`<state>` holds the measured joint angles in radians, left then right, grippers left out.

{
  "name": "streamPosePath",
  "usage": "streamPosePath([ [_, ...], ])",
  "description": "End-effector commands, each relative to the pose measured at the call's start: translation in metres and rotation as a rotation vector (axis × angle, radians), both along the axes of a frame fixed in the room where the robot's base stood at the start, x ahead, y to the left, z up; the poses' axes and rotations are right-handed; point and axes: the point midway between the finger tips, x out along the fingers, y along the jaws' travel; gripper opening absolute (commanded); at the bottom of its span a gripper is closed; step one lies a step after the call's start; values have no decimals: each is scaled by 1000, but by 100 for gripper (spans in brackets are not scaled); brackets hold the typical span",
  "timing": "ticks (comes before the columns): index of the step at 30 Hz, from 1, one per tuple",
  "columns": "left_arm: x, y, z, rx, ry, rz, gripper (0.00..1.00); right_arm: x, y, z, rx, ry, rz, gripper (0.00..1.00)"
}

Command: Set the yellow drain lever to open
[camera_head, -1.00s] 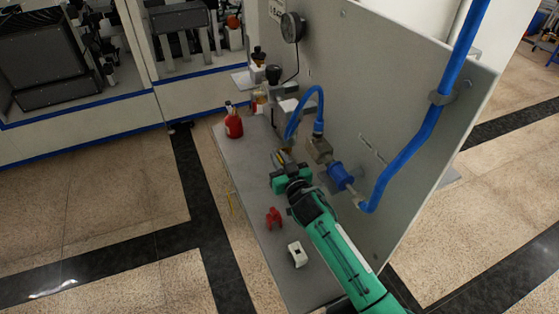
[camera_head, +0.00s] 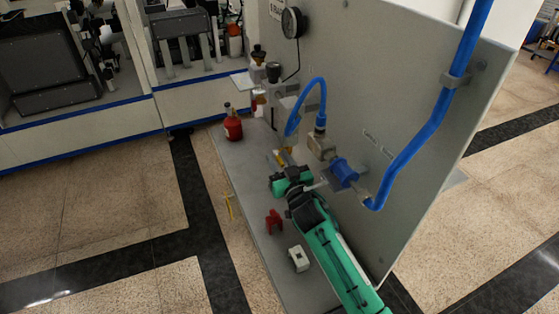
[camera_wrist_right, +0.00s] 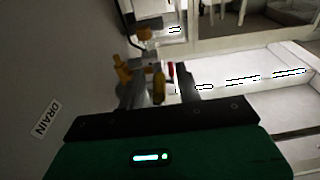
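The yellow drain lever (camera_head: 284,157) is small and partly hidden at my right gripper in the head view. In the right wrist view a yellow lever (camera_wrist_right: 159,87) stands upright between the fingers, by a grey valve body. My right gripper (camera_head: 281,163) is green and black, low in front of the grey panel. Its fingers (camera_wrist_right: 161,84) look apart, with the lever in the gap; I cannot tell whether they touch it. A DRAIN label (camera_wrist_right: 46,119) is on the panel at the left of the wrist view. My left gripper is not in view.
The grey panel (camera_head: 400,75) stands right of the gripper, with a blue hose (camera_head: 430,120) and a blue fitting (camera_head: 343,172) close by. A red bottle (camera_head: 232,126), a red clip (camera_head: 273,221) and a white block (camera_head: 298,258) are on the grey base plate (camera_head: 250,190).

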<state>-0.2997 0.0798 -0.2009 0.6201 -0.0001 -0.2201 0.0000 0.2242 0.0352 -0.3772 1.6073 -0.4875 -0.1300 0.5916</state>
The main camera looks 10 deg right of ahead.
Motion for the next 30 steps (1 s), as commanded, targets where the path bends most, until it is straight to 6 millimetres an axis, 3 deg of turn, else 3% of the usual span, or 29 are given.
streamPosePath([
  [5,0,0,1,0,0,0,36,-1,-1,0,0,0,0,35],
  [10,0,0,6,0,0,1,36,-14,-5,-1,1,1,0,35],
  [24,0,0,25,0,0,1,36,-94,-30,-12,1,3,0,35],
  [30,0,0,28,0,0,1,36,-119,-39,-15,1,1,0,35],
])
